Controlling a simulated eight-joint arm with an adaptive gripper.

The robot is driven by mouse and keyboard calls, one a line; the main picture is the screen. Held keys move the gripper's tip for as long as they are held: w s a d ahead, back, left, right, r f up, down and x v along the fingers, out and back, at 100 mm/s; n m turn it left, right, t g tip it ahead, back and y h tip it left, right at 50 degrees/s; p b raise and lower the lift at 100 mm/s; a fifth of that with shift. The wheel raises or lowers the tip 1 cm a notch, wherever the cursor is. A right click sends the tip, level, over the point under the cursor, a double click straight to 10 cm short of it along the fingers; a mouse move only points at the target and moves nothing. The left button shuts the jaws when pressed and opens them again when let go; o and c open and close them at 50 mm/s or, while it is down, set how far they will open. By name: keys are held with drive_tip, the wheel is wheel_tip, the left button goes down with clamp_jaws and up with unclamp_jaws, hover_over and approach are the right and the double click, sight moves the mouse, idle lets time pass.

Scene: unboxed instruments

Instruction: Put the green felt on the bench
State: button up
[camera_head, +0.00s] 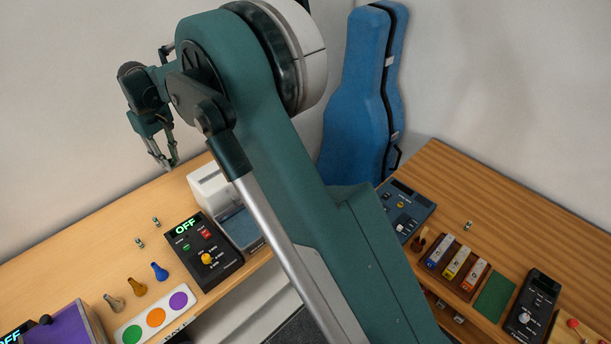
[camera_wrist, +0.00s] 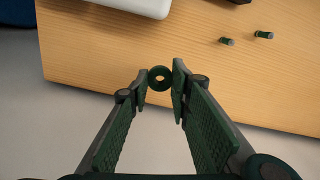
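A dark green ring (camera_wrist: 160,78), apparently the green felt, is between my fingertips in the wrist view and seems to touch both. My gripper (camera_head: 168,165) is raised in the air above the back edge of the pale wooden bench (camera_head: 60,235) in the head view, fingers pointing down. The felt is too small to make out there. The bench's pale top also shows below the gripper in the wrist view (camera_wrist: 200,80). A flat dark green rectangle (camera_head: 494,297) lies on the darker wooden bench (camera_head: 480,190) at the right.
Nearby are a white machine (camera_head: 208,187), a black box reading OFF (camera_head: 218,262), a tray with coloured discs (camera_head: 128,322) and several pegs (camera_head: 159,271). A blue instrument case (camera_head: 355,100) stands behind.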

drive_tip(key=w+d+m+b, duration=0.1)
drive_tip(key=w+d+m, duration=0.2)
drive_tip(key=w+d, duration=1.05)
drive_tip(key=w+d+m+b, duration=0.1)
drive_tip(key=w+d+m, duration=0.2)
drive_tip(key=d, duration=2.1)
drive_tip(key=w+d+m+b, duration=0.1)
drive_tip(key=w+d+m, duration=0.2)
drive_tip(key=w+d, duration=1.05)
drive_tip(key=s+d+m+b, duration=0.15)
drive_tip(key=s+d, duration=0.35)
drive_tip(key=d, duration=1.3)
drive_tip(key=s+d+m, duration=0.3)
drive_tip(key=s+d, duration=0.1)
drive_tip(key=d, duration=1.3)
drive_tip(key=s+d+m, duration=0.3)
drive_tip(key=s+d, duration=0.2)
drive_tip(key=d, duration=1.3)
wheel_tip(320, 180, down, 15)
drive_tip(key=shift+w+d, duration=0.15)
drive_tip(key=shift+d, duration=0.15)
drive_tip(key=shift+r, duration=0.1)
drive_tip(key=shift+f+b, duration=0.35)
drive_tip(key=shift+f, duration=2.75)
